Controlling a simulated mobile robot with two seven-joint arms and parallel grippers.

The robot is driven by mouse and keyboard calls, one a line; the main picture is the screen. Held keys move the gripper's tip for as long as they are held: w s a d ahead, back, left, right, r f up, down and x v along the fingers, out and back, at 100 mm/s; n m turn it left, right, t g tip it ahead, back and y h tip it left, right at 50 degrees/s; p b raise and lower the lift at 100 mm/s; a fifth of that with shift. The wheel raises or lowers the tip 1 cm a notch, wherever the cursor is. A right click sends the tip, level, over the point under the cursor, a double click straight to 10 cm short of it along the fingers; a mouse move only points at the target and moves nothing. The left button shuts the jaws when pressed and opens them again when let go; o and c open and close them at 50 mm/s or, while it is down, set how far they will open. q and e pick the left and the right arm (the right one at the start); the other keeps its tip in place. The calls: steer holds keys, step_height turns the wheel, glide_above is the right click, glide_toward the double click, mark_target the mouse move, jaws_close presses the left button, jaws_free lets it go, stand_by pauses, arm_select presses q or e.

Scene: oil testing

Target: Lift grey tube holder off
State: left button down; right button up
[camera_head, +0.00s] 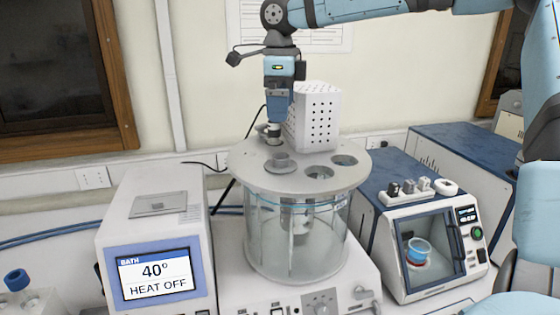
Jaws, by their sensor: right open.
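A round glass bath with a grey lid (248,172) stands in the middle. A grey tube holder (282,162) appears seated in the lid's front-left opening, its rim and raised collar above the lid. Its lower part seems to show through the glass. My right gripper (273,126) points down from the top over the back left of the lid, just above and behind the holder in the picture. It is open and appears empty; its fingertips are small and blend with dark parts behind them. I cannot tell its exact distance from the holder. My left gripper is out of view.
Two other lid openings (319,172) are to the right. The bath controller (155,245) is at left, reading 40°, HEAT OFF. A blue-topped instrument (430,235) is at right; a blue-capped bottle (17,283) is at lower left.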

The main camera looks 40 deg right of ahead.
glide_above(282, 157)
steer(key=s+a, duration=0.2)
step_height(282, 157, down, 7)
steer(key=f+p, duration=0.1)
steer(key=f, duration=0.2)
steer(key=w+f+p, duration=0.1)
steer(key=f, duration=0.1)
steer(key=shift+d+f+p, duration=0.15)
steer(key=shift+d+p, duration=0.15)
steer(key=shift+d, duration=0.1)
steer(key=shift+s, duration=0.15)
steer(key=shift+c, duration=0.7)
steer(key=c, duration=0.7)
